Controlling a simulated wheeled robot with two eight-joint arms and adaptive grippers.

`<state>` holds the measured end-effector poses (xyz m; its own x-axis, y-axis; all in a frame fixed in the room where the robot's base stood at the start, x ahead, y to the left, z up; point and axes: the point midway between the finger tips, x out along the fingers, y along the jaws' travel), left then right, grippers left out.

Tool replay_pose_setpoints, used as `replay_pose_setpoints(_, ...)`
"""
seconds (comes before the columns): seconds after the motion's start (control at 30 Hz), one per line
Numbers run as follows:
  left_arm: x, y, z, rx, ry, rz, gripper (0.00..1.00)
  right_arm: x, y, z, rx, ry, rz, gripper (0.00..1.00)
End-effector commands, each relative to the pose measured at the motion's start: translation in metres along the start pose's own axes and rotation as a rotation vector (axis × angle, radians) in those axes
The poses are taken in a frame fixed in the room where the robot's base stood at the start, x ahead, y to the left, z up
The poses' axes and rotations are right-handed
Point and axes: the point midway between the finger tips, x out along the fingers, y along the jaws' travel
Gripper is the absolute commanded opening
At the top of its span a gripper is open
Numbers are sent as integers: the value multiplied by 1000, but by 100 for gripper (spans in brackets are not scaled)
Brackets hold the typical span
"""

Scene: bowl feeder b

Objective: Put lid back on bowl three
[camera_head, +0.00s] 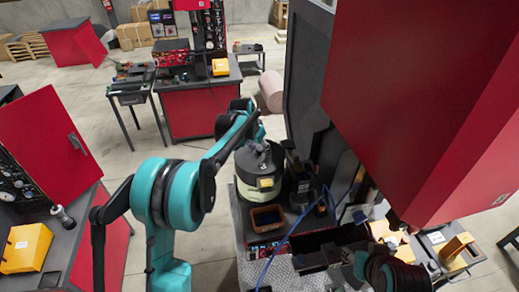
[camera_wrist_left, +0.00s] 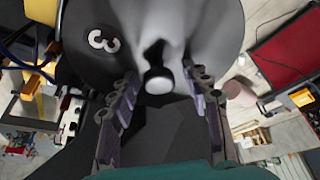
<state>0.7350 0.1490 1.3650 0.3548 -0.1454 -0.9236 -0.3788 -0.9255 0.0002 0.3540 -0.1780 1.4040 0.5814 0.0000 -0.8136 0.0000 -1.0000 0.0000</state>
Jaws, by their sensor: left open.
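The lid (camera_wrist_left: 205,40) is a grey disc marked with a white 3, with a knob (camera_wrist_left: 158,80) that has a pale, rounded end. In the head view the grey lid (camera_head: 256,163) shows on top of the pale, round bowl (camera_head: 245,190), partly hidden by my left arm. Whether it is fully seated cannot be told. My left gripper (camera_wrist_left: 163,100) is open, with one finger on each side of the knob and a gap to both. Part of my right arm shows at the bottom right of the head view; its fingers cannot be made out.
A brown bin (camera_head: 267,218) stands in front of the bowl. A blue cable (camera_head: 292,232) runs across the worktop. A large red cabinet (camera_head: 420,100) overhangs the right side. A dark machine panel (camera_head: 305,85) stands behind the bowl on the right. Open floor lies left of the bowl.

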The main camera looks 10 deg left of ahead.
Motion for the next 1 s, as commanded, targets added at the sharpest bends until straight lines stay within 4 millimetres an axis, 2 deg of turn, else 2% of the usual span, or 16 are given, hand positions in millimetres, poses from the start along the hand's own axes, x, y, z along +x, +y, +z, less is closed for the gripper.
replay_pose_setpoints(0.17, -20, 0, -1, 0, 0, 0, 48, 1, 0, 1, 0, 0, 0, 43)
replay_pose_setpoints(0.4, -73, 0, 0, 0, 0, 0, 48, 8, 0, 6, 0, 0, 0, 43)
replay_pose_setpoints(0.6, -108, 0, -1, -1, 0, 0, 48, 11, 0, 8, 0, 0, 0, 43)
replay_pose_setpoints(0.87, -124, 0, 0, -1, 1, 0, 48, 12, 0, 9, 0, 0, 0, 43)
replay_pose_setpoints(1.0, -135, 6, 11, -15, 7, -11, 48, 12, 0, 9, 0, 0, 0, 43)
